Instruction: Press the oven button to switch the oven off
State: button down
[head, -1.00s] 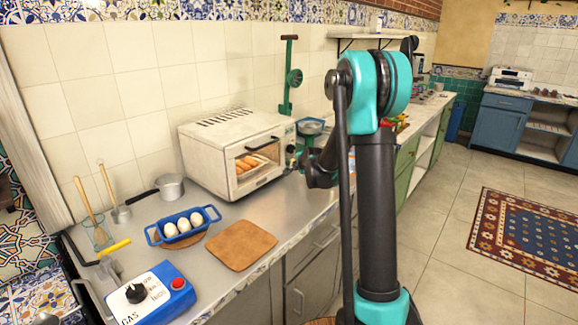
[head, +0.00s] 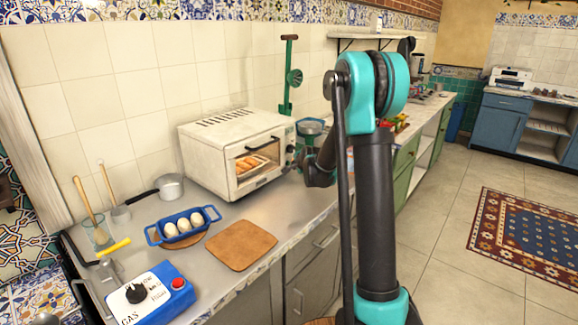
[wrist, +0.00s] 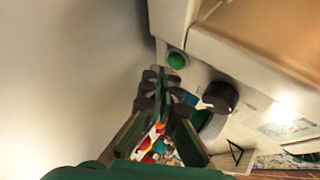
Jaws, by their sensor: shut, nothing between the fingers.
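The oven (head: 222,150) is a cream toaster oven on the steel counter, with bread rolls (head: 250,163) behind its shut glass door. In the wrist view its control panel shows a round green button (wrist: 177,60) and a black knob (wrist: 221,97). My gripper (wrist: 165,76) is shut and empty. Its fingertips are just beside the green button in that view; I cannot tell whether they touch it. In the head view my wrist is by the oven's right front edge, and the button is hard to make out.
A pan, a blue egg tray (head: 183,226), a wooden board (head: 241,245) and a blue gas box (head: 152,294) are on the counter left and in front of the oven. Colourful items lie beyond my gripper.

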jog(key=shift+w+a, duration=0.35)
jog(key=shift+a, duration=0.05)
dwell(0.7)
jog(key=shift+s+d, duration=0.1)
jog(key=shift+d, duration=0.05)
jog(key=shift+s+d, duration=0.55)
jog(key=shift+s, duration=0.05)
jog(key=shift+s+d, duration=2.1)
jog(key=shift+d, duration=0.05)
jog(key=shift+s, duration=0.1)
